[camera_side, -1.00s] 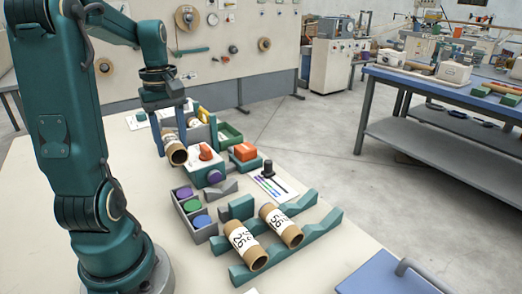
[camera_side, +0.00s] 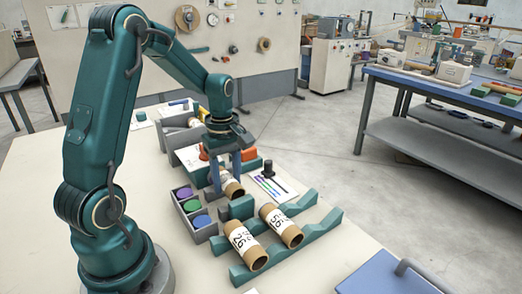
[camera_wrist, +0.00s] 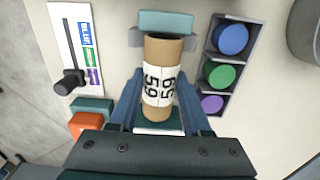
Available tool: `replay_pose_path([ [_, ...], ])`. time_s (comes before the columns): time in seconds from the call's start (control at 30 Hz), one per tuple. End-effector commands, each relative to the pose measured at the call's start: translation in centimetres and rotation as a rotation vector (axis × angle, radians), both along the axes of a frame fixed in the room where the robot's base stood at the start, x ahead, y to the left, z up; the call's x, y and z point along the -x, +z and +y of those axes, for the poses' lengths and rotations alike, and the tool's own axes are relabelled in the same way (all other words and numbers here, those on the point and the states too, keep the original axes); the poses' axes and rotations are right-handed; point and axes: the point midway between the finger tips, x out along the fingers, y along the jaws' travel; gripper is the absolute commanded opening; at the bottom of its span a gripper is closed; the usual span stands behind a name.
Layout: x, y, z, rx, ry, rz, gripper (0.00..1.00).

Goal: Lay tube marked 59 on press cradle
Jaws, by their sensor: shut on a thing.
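The brown tube marked 59 (camera_wrist: 158,85) with a white label is between the fingers of my gripper (camera_wrist: 158,102), which is shut on it. In the side view the tube (camera_side: 232,188) lies roughly level, low over the table, partly hidden by my gripper (camera_side: 224,178). Its far end in the wrist view overlaps a grey V-shaped cradle (camera_wrist: 135,38), which shows on both sides of the tube beside a teal block (camera_wrist: 166,22). I cannot tell whether the tube touches the cradle. In the side view the cradle is mostly hidden behind the tube and the teal block (camera_side: 241,207).
A teal notched rack (camera_side: 318,226) holds tubes marked 26 (camera_side: 244,245) and 56 (camera_side: 281,226). A grey tray (camera_side: 201,232) with purple, green and blue discs stands close left of the cradle. A slider panel (camera_side: 270,184) and orange block (camera_side: 250,150) are behind.

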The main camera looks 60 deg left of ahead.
Motion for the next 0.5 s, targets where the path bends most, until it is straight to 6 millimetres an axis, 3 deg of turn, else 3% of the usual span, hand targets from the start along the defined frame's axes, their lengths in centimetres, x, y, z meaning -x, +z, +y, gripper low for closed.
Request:
replay_pose_path([
  [0.1, 0.08, -1.16, -0.02, 0.002, 0.0, 0.003, 0.0],
  [0.5, 0.03, -1.59, 0.03, 0.0, -0.001, 0.0, 0.0],
])
